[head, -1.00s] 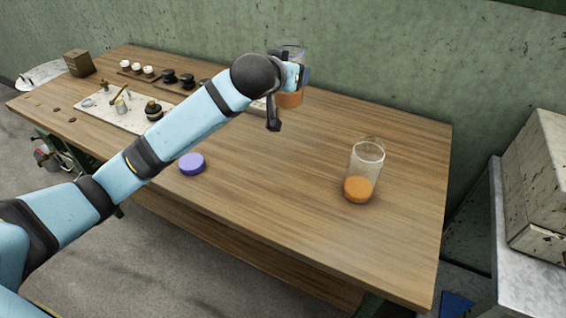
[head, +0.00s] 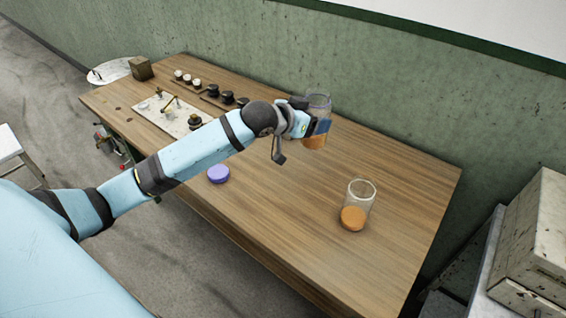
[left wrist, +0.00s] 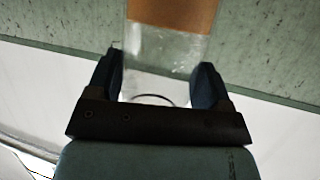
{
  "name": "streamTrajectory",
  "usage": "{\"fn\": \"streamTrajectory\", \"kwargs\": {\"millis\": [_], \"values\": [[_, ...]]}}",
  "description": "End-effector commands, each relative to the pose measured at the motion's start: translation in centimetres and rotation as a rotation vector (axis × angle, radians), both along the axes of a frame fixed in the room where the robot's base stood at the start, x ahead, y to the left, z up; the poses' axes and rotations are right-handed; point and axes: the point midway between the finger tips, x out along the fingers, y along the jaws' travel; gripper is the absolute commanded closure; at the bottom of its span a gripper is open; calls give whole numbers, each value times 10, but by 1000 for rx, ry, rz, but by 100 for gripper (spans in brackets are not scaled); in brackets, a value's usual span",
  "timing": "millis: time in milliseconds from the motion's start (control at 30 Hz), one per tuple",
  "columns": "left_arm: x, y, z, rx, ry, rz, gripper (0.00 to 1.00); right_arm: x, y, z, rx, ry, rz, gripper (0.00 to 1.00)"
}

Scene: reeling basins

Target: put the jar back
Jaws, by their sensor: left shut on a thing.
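A clear jar (head: 319,102) with orange contents is held by my left gripper (head: 312,124) above the back part of the wooden table. In the left wrist view the jar (left wrist: 170,50) stands between the two fingers of the left gripper (left wrist: 160,82), which are shut on it. A second clear jar (head: 359,200), with orange contents at its bottom, stands upright on the table to the right. A purple round lid (head: 218,174) lies on the table below my left arm. My right gripper is in neither view.
The wooden table (head: 300,230) has free room around the standing jar and lid. A pale board (head: 165,112) with small fittings, several white and black small items (head: 228,97) and a brown box (head: 141,68) are at the far left. A green wall (head: 400,90) runs behind.

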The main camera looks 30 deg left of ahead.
Motion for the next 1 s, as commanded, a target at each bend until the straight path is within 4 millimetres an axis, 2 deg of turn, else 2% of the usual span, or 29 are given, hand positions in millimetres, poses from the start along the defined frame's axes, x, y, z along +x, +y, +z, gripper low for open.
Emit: {"fn": "streamTrajectory", "kwargs": {"millis": [33, 200, 333, 567, 667, 767, 1000], "values": [[-6, 9, 17, 1, 5, -22, 58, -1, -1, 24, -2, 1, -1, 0], [-23, 35, 36, 3, 4, -93, 58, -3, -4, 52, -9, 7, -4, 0], [-34, 51, 48, 4, 4, -124, 58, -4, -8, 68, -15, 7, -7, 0], [-44, 67, 58, 1, 2, -144, 58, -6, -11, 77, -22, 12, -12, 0], [-45, 69, 51, 1, 3, -146, 58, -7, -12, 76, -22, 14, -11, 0], [-45, 69, 31, 1, 5, -146, 58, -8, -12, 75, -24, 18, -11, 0], [-45, 69, -30, 1, 6, -144, 58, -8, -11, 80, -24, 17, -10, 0]]}}
